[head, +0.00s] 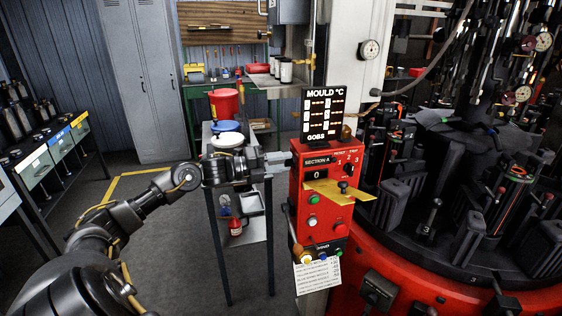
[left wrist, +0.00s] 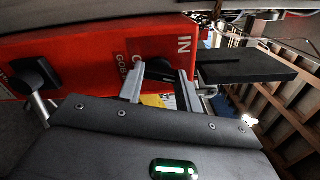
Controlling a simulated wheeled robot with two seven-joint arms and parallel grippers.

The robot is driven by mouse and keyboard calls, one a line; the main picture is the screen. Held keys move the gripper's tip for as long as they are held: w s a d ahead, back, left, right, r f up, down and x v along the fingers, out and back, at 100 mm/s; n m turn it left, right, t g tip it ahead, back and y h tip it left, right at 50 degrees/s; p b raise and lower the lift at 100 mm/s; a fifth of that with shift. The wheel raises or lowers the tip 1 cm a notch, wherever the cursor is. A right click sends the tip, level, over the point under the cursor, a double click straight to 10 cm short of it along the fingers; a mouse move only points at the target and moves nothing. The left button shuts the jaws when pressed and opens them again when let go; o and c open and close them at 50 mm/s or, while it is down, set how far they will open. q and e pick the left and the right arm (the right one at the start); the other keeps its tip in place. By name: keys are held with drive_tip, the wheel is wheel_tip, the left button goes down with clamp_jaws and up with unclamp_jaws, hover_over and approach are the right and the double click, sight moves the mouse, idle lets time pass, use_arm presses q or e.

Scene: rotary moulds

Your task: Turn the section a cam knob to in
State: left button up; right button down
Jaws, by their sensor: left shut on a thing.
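The red section A control box (head: 318,205) stands right of centre in the head view. My left gripper (head: 284,159) reaches it from the left, near its upper left side. In the left wrist view the box's red face (left wrist: 85,65) lies sideways, with the word IN and part of a GOBS label on it. My left gripper's fingers (left wrist: 160,85) are at that face beside the labels, shut on the cam knob. My right gripper is not in view.
A black mould temperature display (head: 323,115) stands on the box. A yellow plate (head: 330,188) and a black-knobbed lever (head: 343,186) stick out at its front. The rotary mould machine (head: 450,200) is on the right. A trolley (head: 222,215) stands left of the box.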

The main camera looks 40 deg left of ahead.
use_arm(q)
drive_tip(key=shift+n+p, duration=3.5)
drive_tip(key=shift+n, duration=2.7)
drive_tip(key=o, duration=1)
